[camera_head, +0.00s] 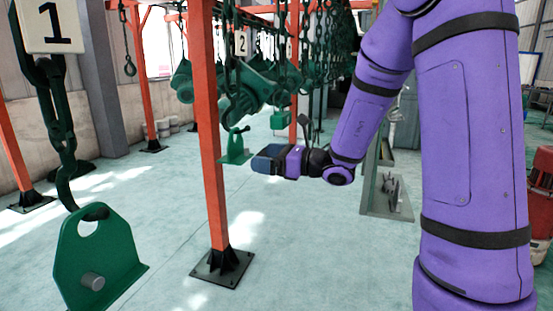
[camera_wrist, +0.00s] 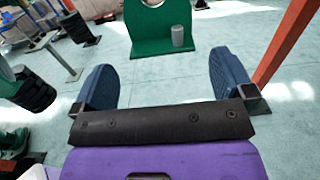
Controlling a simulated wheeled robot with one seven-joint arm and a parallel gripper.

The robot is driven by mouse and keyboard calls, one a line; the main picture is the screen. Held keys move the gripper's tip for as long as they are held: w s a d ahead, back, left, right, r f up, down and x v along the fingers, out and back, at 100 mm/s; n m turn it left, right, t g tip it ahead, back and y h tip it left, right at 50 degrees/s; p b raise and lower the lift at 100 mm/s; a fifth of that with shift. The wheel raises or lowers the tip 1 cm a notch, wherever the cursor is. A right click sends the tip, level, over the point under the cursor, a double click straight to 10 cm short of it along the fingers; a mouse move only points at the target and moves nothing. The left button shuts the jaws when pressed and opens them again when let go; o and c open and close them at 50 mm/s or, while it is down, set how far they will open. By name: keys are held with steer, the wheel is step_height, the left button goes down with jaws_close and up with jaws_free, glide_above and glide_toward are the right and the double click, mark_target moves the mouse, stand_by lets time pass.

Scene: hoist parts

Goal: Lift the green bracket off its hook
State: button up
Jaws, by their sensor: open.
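A green bracket (camera_head: 97,262) with a round hole and a grey pin hangs from a dark green hook (camera_head: 65,187) at the left front, under the sign marked 1. A second, smaller green bracket (camera_head: 235,150) hangs farther back, just left of my gripper (camera_head: 258,158). In the wrist view my gripper (camera_wrist: 164,82) is open and empty, its two blue fingers wide apart. A green bracket (camera_wrist: 158,42) with a grey pin lies ahead between the fingers, apart from them. I cannot tell for certain which bracket it is. Its upper part and hook are cut off.
An orange post (camera_head: 208,130) on a black foot stands between the left front bracket and my gripper. An orange post (camera_wrist: 285,45) also rises at the right of the wrist view. Chains and green hoist parts (camera_head: 255,82) hang behind. The floor between is open.

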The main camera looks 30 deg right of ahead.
mark_target(237, 153)
steer(key=shift+x, duration=3.85)
steer(key=shift+a, duration=0.1)
steer(key=c, duration=1)
steer(key=shift+c, duration=0.2)
